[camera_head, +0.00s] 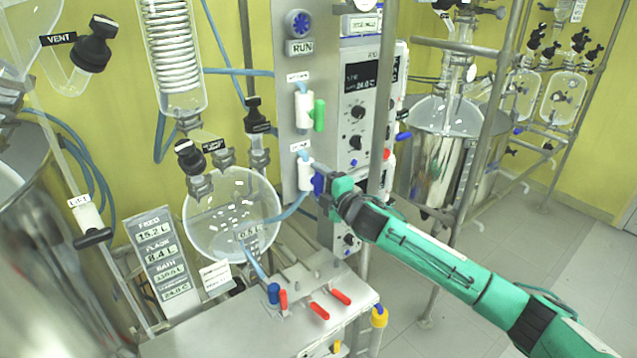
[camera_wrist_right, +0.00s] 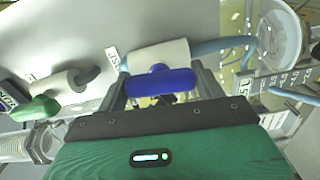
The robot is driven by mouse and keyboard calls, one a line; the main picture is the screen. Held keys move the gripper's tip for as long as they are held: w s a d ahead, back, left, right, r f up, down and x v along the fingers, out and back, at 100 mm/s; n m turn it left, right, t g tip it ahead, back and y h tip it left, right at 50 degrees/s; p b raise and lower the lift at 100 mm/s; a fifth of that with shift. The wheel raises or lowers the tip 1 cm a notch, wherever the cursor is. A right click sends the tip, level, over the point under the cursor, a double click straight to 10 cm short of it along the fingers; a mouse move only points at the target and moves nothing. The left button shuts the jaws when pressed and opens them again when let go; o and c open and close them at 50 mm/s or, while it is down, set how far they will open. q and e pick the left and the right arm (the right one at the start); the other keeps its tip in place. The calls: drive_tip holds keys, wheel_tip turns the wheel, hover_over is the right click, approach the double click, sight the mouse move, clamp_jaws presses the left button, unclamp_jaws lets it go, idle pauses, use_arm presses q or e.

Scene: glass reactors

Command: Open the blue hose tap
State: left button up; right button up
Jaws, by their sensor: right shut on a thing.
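The blue hose tap is on the grey panel in the head view, with a white body (camera_head: 305,174) and a blue handle (camera_head: 318,184). My right gripper (camera_head: 322,179) reaches it from the right and is shut on the blue handle. In the right wrist view the blue handle (camera_wrist_right: 160,83) lies between the two fingers, roughly parallel to the white body (camera_wrist_right: 157,55) behind it. A blue hose (camera_wrist_right: 222,43) leaves one end of the body. In the head view the gripper hides part of the handle. My left gripper is not in view.
A similar tap with a green handle (camera_head: 319,115) sits above on the same panel. A control box (camera_head: 362,110) with knobs is to the right. A round glass flask (camera_head: 231,215) is at the left, above a bench (camera_head: 255,325) with red-handled valves. A metal post (camera_head: 381,100) stands near my arm.

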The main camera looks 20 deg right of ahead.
drive_tip(key=shift+n, duration=0.3)
drive_tip(key=shift+f, duration=0.1)
drive_tip(key=o, duration=1)
drive_tip(key=shift+s, duration=0.1)
drive_tip(key=shift+b+v, duration=2.4)
drive_tip(key=shift+v, duration=4.4)
